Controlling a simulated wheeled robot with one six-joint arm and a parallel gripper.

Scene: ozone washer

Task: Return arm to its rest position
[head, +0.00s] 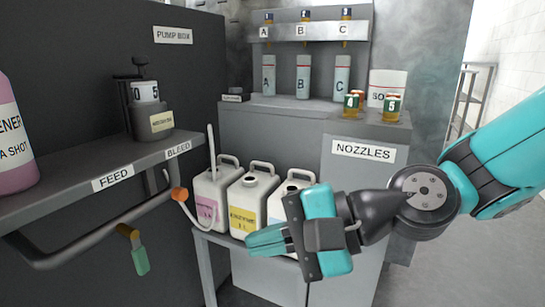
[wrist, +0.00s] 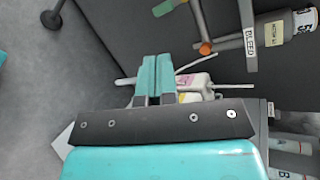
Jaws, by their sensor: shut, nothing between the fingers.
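My gripper (head: 266,240) is shut and empty, in the lower middle of the head view. Its teal fingers point left, in front of the white jugs, and hide part of them. In the wrist view the fingers of my gripper (wrist: 157,80) lie together side by side. My teal and black arm reaches in from the right edge of the head view. The gap between the fingertips and the jugs behind cannot be judged exactly.
A pink-labelled jug (head: 205,183), a yellow-labelled jug (head: 243,212) and a third jug (head: 277,205) stand on a low stand. The nozzles cabinet (head: 350,175) stands behind my arm.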

